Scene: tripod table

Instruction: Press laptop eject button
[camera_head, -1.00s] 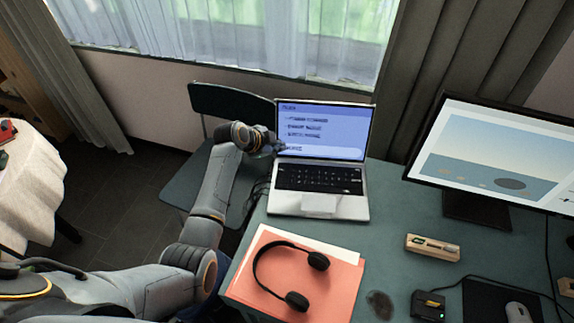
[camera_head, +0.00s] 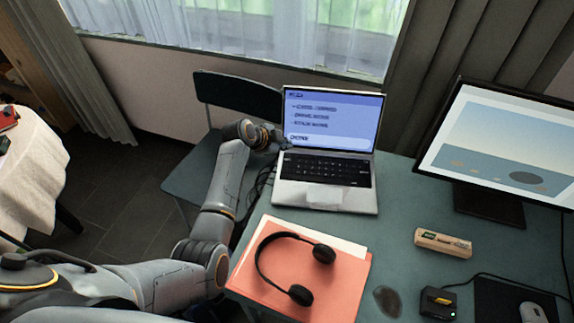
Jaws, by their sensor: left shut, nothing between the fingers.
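The open laptop (camera_head: 325,196) stands on the green table, its lit screen (camera_head: 333,117) showing a blue page with several text lines and a pale bar at the bottom. My left arm reaches in from the left. My left gripper (camera_head: 284,145) is shut and empty at the laptop's left side, close to the lower left edge of the screen. I cannot tell whether its tips touch the laptop. The eject button is too small to make out. My right gripper is out of view.
Black headphones (camera_head: 262,262) lie on an orange folder (camera_head: 335,288) in front of the laptop. A monitor (camera_head: 490,205), a small beige device (camera_head: 443,242), a black and yellow box (camera_head: 437,302) and a mouse (camera_head: 532,313) are to the right. A chair (camera_head: 240,98) stands behind my left arm.

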